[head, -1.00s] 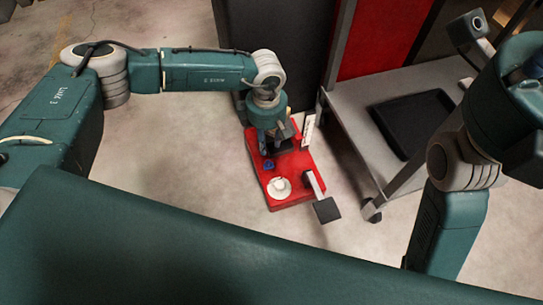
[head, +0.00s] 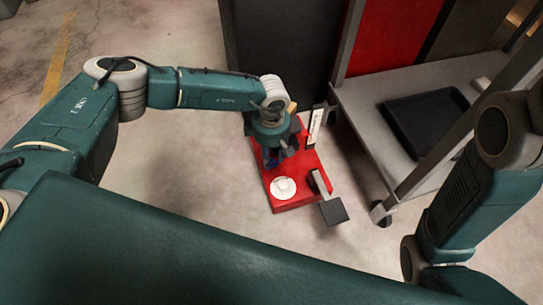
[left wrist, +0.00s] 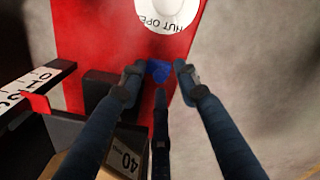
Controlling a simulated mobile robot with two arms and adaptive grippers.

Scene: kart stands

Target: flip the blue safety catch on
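The red stand (head: 309,163) is on the floor in the head view, with a white round dial (head: 283,188) near its front. The small blue safety catch (left wrist: 160,70) shows in the left wrist view on the red face, just below the dial. My left gripper (head: 274,158) is over the stand and mostly hides the catch in the head view. In the left wrist view its fingers (left wrist: 158,75) are spread, one on each side of the catch and a third below it. Contact cannot be told. My right gripper is out of view.
A grey bench (head: 361,97) with a black tray (head: 424,118) stands to the right of the stand. A dark square pad (head: 333,211) sticks out at the stand's front right. A dark cabinet (head: 283,55) is behind. The floor to the left is clear.

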